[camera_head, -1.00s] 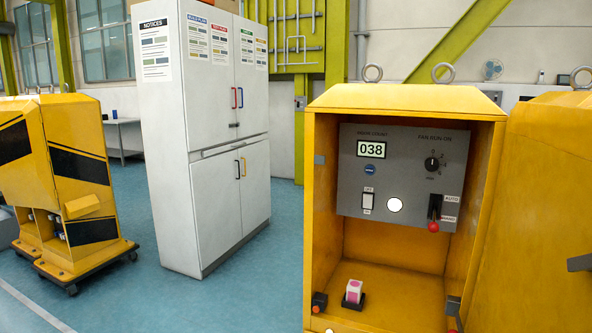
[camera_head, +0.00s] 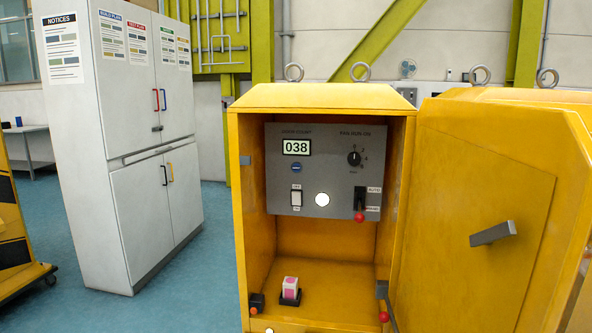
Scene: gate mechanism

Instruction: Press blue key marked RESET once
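The blue RESET key (camera_head: 296,167) is a small round blue button on the grey control panel (camera_head: 274,142), just below the counter display (camera_head: 296,147) that reads 038. The panel is fixed to the back wall inside an open yellow cabinet (camera_head: 243,220). The key's lettering is too small to read clearly. Nothing covers the key. Neither of my grippers shows in the head view.
The panel also bears a rocker switch (camera_head: 296,198), a white round lamp (camera_head: 322,199), a dial (camera_head: 354,159) and a red-tipped lever (camera_head: 359,216). A pink-and-white block (camera_head: 290,286) stands on the cabinet floor. The yellow door (camera_head: 470,220) hangs open at right. A white cupboard (camera_head: 110,130) stands left.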

